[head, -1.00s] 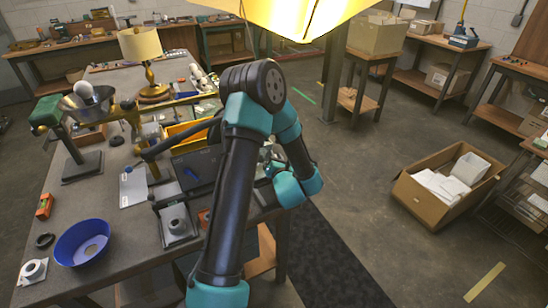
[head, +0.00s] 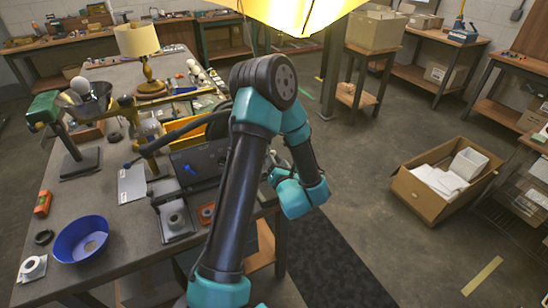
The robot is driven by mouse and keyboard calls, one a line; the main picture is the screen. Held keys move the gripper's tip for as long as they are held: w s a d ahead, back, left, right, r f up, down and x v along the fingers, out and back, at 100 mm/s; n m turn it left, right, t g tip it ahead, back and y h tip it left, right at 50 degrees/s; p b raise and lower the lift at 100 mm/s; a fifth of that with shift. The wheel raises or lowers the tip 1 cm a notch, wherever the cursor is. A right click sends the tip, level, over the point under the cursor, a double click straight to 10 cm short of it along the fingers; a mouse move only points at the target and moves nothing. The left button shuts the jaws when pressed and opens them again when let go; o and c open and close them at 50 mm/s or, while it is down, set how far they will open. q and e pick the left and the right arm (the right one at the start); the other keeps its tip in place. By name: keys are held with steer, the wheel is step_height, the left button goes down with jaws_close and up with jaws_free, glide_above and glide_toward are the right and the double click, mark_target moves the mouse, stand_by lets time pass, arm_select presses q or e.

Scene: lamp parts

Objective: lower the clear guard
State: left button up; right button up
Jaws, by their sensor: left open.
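A pale see-through piece (head: 149,128), which looks like the clear guard, stands by the brass post (head: 128,103) of the bench fixture. Its edges are faint, and I cannot tell its exact tilt. My left gripper (head: 271,166) is only partly in view behind my teal and black arm, at the right edge of the bench by the dark fixture box (head: 203,160). It is open, with nothing seen between its fingers. It is to the right of the clear piece and apart from it. My right gripper is not in view.
A green-headed press (head: 45,107) stands at left. A cardboard box (head: 432,215) sits on the floor at right.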

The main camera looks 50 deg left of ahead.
arm_select(q)
steer(key=v, duration=1.2)
steer(key=w+d+f+m+h, duration=0.2)
steer(key=d+f+m+h, duration=0.3)
steer(key=f+m, duration=0.4)
steer(key=w+d+f+m+h, duration=0.25)
steer(key=f+m+h, duration=0.45)
steer(key=m, duration=0.4)
steer(key=s+d+f+m+g+h, duration=0.7)
steer(key=s+d+f+m, duration=0.1)
steer(key=m, duration=1.2)
steer(key=shift+s+d+h, duration=0.4)
steer(key=shift+s+d, duration=0.5)
steer(key=shift+d, duration=0.1)
